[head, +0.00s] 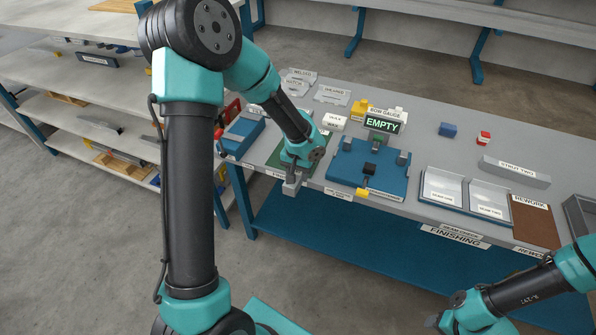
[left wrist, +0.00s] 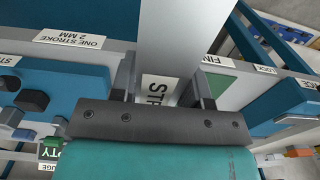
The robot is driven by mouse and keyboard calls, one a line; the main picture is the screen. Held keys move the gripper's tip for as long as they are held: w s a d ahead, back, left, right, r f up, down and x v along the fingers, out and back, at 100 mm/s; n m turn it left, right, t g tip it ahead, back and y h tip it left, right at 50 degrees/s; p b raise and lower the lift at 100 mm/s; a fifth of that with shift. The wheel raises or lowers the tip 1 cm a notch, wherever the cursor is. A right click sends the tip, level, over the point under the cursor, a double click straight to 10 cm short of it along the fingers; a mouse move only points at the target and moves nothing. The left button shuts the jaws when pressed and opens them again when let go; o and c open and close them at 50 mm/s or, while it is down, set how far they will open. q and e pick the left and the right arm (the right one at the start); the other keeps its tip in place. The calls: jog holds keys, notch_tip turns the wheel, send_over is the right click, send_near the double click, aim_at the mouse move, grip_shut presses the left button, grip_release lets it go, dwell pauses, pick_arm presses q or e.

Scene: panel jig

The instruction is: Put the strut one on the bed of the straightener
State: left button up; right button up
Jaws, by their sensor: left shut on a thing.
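My left gripper (head: 292,180) is shut on strut one, a grey bar (left wrist: 172,35) with a label partly readable as "STR". In the left wrist view the bar runs up from between the fingers (left wrist: 165,92) out of frame. In the head view only the bar's near end (head: 291,189) shows, at the bench's front edge. The straightener (head: 345,182), a blue plate with grey blocks and a dark block (head: 369,169), stands just right of this gripper, apart from it. My right gripper (head: 448,318) is at the bottom right, away from the bench; its fingers are unclear.
A display reading "EMPTY" (head: 382,124) stands behind the straightener. A bar labelled strut two (head: 515,172) lies at the bench's right. Light trays (head: 441,187) and a brown rework mat (head: 535,222) are near the front. A blue block (head: 448,130) and red block (head: 484,138) sit further back.

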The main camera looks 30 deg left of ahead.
pick_arm(q)
jog(key=shift+w, duration=0.1)
jog(key=shift+w+d+r, duration=0.15)
jog(key=shift+w+d, duration=0.05)
jog(key=w+d+r+m, duration=0.5)
jog(key=w+d+r, duration=0.2)
jog(key=d, duration=0.4)
jog(key=shift+w+r, duration=0.15)
jog(key=shift+w, duration=0.35)
jog(key=shift+d, duration=0.15)
